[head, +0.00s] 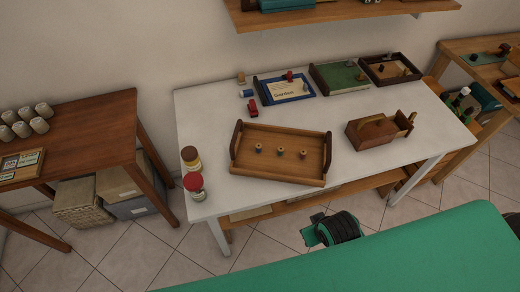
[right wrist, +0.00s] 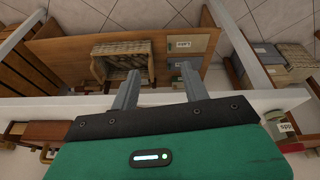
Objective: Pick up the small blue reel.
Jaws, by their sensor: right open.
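The wooden tray (head: 250,171) on the white table holds three small reels in a row. The middle reel (head: 281,151) looks bluish, but it is too small to be sure of its colour. A small blue and white cylinder (head: 246,93) lies behind the tray, beside a blue-framed board; I cannot tell whether it is a reel. My right gripper (head: 312,231) is below and in front of the table's front edge, away from the tray. In the right wrist view its two fingers (right wrist: 159,88) are apart with nothing between them. My left gripper is not in view.
A wooden carrier box (head: 371,131) stands right of the tray. Two jars (head: 194,186) stand at the table's left front corner. Boards and a dark tray (head: 391,69) line the back. A brown table (head: 85,130) with cups stands left. The white table's front edge lies between gripper and tray.

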